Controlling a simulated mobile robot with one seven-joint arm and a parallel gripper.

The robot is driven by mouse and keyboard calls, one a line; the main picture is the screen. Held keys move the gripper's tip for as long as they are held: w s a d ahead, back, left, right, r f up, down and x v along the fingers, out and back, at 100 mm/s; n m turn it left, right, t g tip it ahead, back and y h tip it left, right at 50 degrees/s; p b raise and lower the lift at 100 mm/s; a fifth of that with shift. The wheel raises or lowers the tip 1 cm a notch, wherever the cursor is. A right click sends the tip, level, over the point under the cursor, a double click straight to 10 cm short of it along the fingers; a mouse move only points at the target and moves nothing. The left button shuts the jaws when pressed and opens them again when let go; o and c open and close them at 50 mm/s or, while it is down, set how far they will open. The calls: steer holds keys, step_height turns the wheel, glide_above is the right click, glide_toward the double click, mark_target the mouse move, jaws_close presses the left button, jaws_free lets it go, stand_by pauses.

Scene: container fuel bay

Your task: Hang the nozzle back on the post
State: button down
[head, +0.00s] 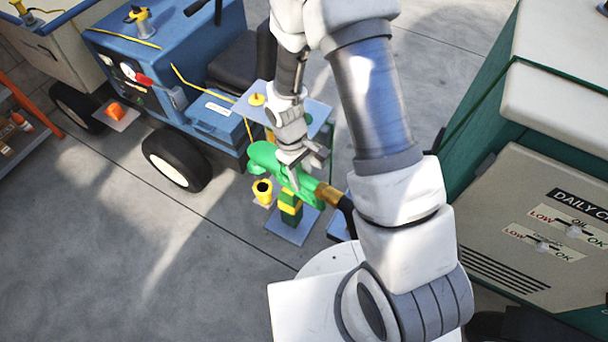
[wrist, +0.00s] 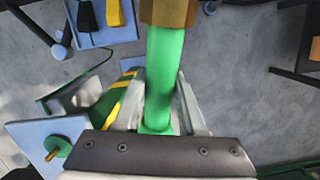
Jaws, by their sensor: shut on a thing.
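The green nozzle (head: 265,154) has a brass collar (head: 328,194) and a black hose at its right end. My gripper (head: 298,166) is shut on it; in the wrist view my gripper (wrist: 160,112) has a finger on each side of the green body (wrist: 162,75). The nozzle is held above the post (head: 290,206), a green and yellow banded upright on a grey base plate. A yellow cup (head: 263,189) is beside the post, below the nozzle's left end. The banded post also shows in the wrist view (wrist: 112,100). The spout tip is hidden.
A blue tractor (head: 165,75) stands behind to the left. A small light-blue table (head: 310,112) is just behind the post. A green and beige cabinet (head: 540,195) stands on the right. Concrete floor (head: 150,255) is clear at front left.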

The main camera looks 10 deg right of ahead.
steer(key=shift+w+r, duration=0.1)
steer(key=shift+w, duration=0.25)
steer(key=shift+f+b, duration=1.55)
steer(key=shift+f, duration=0.95)
steer(key=shift+f+b, duration=0.25)
steer(key=shift+b, duration=0.25)
steer(key=shift+f+b, duration=0.3)
steer(key=shift+b, duration=0.1)
steer(key=shift+f+b, duration=1.15)
steer(key=shift+f, duration=0.2)
